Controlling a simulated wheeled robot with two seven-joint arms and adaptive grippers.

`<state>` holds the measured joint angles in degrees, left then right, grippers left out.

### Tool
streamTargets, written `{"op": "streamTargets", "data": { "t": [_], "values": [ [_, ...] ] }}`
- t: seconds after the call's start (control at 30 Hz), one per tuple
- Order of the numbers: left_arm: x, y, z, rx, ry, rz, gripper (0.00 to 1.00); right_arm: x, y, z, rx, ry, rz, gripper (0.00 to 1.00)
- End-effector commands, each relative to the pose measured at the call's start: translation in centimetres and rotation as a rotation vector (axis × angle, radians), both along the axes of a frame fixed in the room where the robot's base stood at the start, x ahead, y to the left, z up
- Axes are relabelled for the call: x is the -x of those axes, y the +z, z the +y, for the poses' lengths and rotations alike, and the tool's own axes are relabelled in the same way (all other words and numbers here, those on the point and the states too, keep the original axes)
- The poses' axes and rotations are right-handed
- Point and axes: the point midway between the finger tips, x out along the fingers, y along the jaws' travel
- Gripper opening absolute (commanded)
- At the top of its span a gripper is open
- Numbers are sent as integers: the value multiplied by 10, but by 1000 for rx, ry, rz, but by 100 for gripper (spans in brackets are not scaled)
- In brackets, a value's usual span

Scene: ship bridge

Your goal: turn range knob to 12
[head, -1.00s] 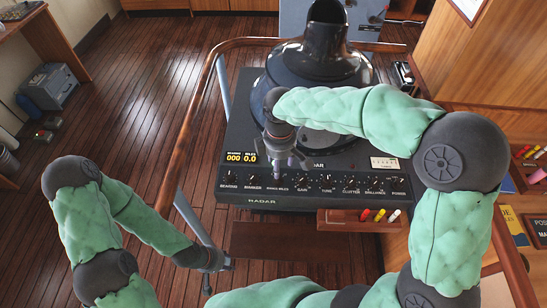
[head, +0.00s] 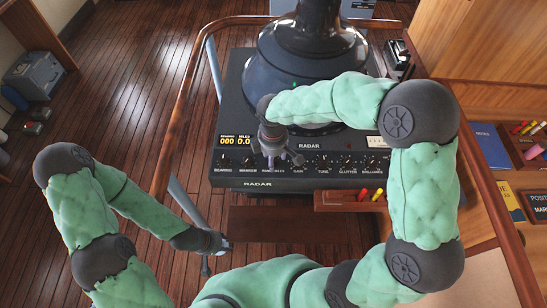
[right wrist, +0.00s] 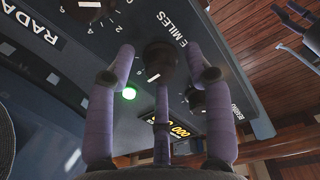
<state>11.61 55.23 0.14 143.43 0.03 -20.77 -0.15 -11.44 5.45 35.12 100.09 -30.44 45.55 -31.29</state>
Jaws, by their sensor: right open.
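The range knob (right wrist: 160,62), dark and round with a pale mark, sits under part of a "...E MILES" label in the right wrist view. In the head view my right gripper hides it, above the small range-miles label on the radar panel (head: 225,176). My right gripper (head: 275,163) is open, with its purple fingers (right wrist: 160,75) spread around the knob. I cannot tell whether they touch it. The knob's setting is not readable. My left gripper (head: 207,264) hangs low at the left, away from the panel, and its jaws are too small to judge.
Neighbouring knobs such as bearing (head: 225,161) and gain (head: 299,162) stand in the same row. A yellow display (head: 228,141) is at the left. The dark radar hood (head: 310,55) rises behind.

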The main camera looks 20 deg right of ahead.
Motion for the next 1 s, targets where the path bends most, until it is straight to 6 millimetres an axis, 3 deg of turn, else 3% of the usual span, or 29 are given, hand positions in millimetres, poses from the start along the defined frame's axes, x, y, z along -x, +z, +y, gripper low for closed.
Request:
{"op": "streamTargets", "data": {
  "t": [0.3, 0.37, 0.5, 1.0],
  "values": [
    [0, 0, 0, 0, 0, 0, 40, 0, -2, 0, -1, -1, 0, 52],
    [0, 0, 0, 0, 0, 0, 40, 0, -2, 0, -1, -1, 0, 38],
    [0, 0, 0, 0, 0, 0, 40, 0, -2, 0, -1, -1, 0, 0],
    [0, -1, 0, 0, 0, 0, 40, 0, -2, 0, 0, -12, 0, 0]
  ]
}}
